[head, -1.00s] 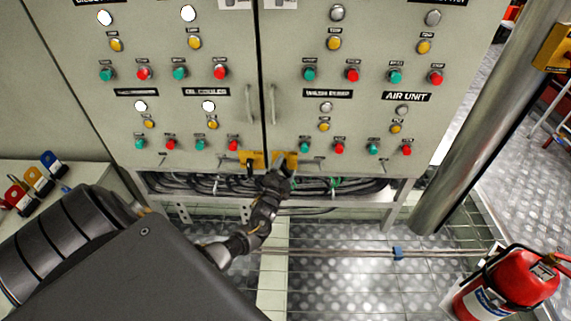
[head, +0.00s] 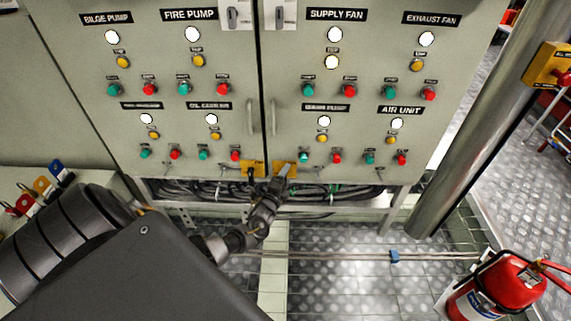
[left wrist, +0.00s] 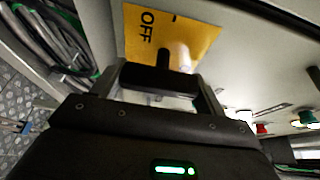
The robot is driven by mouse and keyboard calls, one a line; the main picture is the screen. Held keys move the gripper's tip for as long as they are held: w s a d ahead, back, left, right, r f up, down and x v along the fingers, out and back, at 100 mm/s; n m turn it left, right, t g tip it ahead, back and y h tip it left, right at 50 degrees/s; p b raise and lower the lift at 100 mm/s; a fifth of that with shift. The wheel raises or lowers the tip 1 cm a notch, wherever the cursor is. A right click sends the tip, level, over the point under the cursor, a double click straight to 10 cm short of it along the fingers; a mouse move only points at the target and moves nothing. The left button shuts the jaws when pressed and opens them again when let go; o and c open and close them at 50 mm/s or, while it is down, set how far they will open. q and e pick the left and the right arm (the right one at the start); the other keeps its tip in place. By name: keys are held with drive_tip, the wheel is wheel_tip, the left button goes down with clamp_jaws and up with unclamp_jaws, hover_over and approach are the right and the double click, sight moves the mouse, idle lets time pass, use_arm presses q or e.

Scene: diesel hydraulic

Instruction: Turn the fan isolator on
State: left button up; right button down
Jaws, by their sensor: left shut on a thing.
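The fan isolator is a yellow plate (head: 287,168) low on the right cabinet door. My left gripper (head: 277,183) is up against it and hides most of its handle. In the left wrist view the yellow plate (left wrist: 205,42) shows the word OFF. A black handle (left wrist: 158,78) lies between the fingers of my left gripper (left wrist: 165,85), which is shut on it. The handle's exact angle is hard to read. White lamps above SUPPLY FAN (head: 335,34) and EXHAUST FAN (head: 427,39) buttons are lit. My right gripper is out of view.
A second yellow isolator plate (head: 253,167) with a dark handle sits close by on the left door. Cables (head: 215,188) run under the doors. A steel pillar (head: 470,115) and a red fire extinguisher (head: 500,290) stand at the right.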

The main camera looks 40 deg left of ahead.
use_arm(q)
drive_tip(key=o, duration=1)
drive_tip(key=shift+s, duration=0.15)
drive_tip(key=p+v, duration=0.1)
drive_tip(key=v, duration=0.9)
drive_tip(key=shift+s+p, duration=0.2)
drive_tip(key=shift+p, duration=0.2)
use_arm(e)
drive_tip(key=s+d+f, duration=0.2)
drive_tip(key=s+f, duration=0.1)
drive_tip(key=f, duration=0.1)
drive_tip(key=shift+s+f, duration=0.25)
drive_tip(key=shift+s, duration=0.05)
use_arm(q)
drive_tip(key=shift+d, duration=0.1)
